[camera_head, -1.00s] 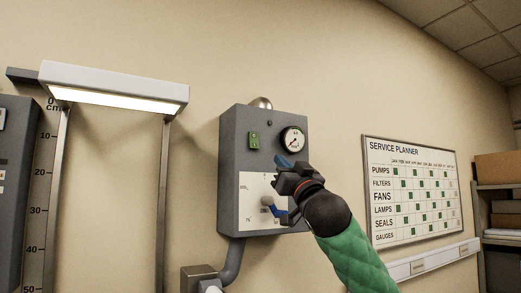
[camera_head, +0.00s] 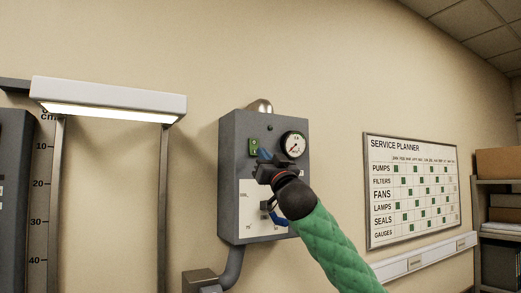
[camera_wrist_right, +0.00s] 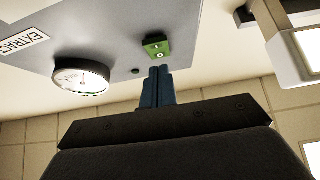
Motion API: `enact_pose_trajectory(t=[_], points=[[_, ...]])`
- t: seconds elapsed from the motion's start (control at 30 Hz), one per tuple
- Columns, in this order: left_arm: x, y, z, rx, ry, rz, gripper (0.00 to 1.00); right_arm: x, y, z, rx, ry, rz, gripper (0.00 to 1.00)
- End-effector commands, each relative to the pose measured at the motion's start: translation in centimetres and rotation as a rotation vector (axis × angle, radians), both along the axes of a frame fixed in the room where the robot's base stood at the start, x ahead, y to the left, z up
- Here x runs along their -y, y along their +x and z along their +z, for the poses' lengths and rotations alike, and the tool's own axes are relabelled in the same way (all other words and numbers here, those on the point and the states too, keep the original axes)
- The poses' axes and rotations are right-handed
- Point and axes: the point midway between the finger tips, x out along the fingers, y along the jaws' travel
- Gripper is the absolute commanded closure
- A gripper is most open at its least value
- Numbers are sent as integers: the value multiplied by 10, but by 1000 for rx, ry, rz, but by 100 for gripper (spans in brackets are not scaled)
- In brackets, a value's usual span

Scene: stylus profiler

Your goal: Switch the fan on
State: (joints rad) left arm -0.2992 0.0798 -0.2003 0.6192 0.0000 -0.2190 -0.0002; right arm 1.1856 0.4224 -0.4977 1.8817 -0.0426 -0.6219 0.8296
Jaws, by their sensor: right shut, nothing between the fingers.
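A grey control box (camera_head: 229,185) hangs on the wall in the head view. A small green switch (camera_head: 254,146) sits at its upper left; it also shows in the right wrist view (camera_wrist_right: 156,47). My right gripper (camera_head: 264,154) has blue fingertips, shut and empty, just below and to the right of the switch in the head view. In the right wrist view the shut fingertips (camera_wrist_right: 157,70) point at the switch, close to it; I cannot tell whether they touch. The fan itself is not identifiable. My left gripper is not in view.
A round gauge (camera_head: 293,145) sits right of the switch on the box. A pale dial panel (camera_head: 250,222) with a lever is below, partly behind my right gripper. A lit lamp (camera_head: 110,98) stands at left and a planner board (camera_head: 411,190) hangs at right.

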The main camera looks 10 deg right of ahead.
Motion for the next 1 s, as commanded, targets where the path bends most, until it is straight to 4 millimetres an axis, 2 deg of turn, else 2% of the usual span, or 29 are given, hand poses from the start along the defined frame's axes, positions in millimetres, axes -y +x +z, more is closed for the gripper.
enact_pose_trajectory(t=[0.03, 0.2, 0.67, 0.9, 0.97, 1.0], points=[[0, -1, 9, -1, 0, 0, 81, -2, 5, 3, -1, 0, 0, 100], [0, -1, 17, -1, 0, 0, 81, -5, 17, 1, 1, 1, -1, 100], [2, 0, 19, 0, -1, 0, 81, -7, 22, -3, 1, 0, -1, 100], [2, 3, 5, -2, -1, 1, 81, -9, 23, -7, 31, 12, 3, 100], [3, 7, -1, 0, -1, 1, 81, -10, 24, -8, 48, 20, 3, 100], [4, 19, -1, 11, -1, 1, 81, -10, 25, -8, 63, 26, 6, 100]])
